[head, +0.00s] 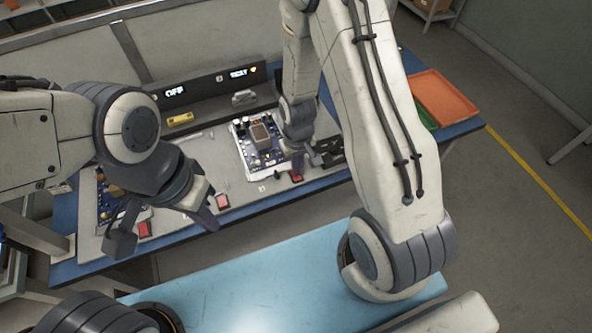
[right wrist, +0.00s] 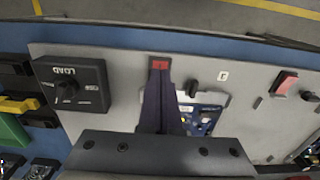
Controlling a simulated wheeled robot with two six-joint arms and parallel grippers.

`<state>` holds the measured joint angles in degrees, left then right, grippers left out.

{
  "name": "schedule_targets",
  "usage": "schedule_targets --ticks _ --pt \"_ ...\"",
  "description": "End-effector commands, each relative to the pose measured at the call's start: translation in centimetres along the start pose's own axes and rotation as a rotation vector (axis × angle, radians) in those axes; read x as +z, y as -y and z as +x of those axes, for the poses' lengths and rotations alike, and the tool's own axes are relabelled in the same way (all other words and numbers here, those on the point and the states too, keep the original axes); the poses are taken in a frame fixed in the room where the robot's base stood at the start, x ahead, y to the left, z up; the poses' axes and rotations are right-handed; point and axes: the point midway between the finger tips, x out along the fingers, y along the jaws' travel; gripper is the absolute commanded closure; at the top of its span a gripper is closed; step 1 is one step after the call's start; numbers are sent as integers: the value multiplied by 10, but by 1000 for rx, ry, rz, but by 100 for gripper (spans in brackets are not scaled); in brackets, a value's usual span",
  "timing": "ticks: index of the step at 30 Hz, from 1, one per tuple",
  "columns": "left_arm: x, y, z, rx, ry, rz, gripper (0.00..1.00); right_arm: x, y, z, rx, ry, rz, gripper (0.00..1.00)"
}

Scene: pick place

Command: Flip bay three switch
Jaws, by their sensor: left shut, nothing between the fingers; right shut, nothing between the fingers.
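Three red rocker switches line the front edge of the grey bench panel in the head view: a left one (head: 145,229), a middle one (head: 222,201) and a right one (head: 297,178). My right gripper (head: 299,167) is shut and empty, close above the right switch. In the right wrist view the dark fingertips (right wrist: 160,72) reach to the edge of that red switch (right wrist: 159,64); whether they touch it I cannot tell. Another red switch (right wrist: 286,82) is further right there. My left gripper (head: 210,220) is shut and empty near the middle switch. Bay numbers are too small to read surely.
A circuit board (head: 262,142) sits behind the right switch; another board (head: 108,200) is at the left. A black LOAD box with a knob (right wrist: 70,84) lies left of the right fingers. An orange tray (head: 443,98) stands at the right end. My right arm hides part of the bench.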

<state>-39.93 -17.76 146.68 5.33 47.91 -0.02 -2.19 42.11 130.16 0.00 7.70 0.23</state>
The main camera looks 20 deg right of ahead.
Motion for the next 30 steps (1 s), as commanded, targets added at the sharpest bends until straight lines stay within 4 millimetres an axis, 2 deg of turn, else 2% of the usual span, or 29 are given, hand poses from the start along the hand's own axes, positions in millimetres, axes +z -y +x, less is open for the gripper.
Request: schedule_targets --ticks 1,16,30 --pt "0 -1 -8 0 0 0 100 0 0 -8 0 0 0 100" --pt "-2 -3 -42 0 0 -1 100 0 0 -48 0 0 0 100" --pt "-2 -3 -42 0 0 -1 100 0 0 -49 0 0 0 100"
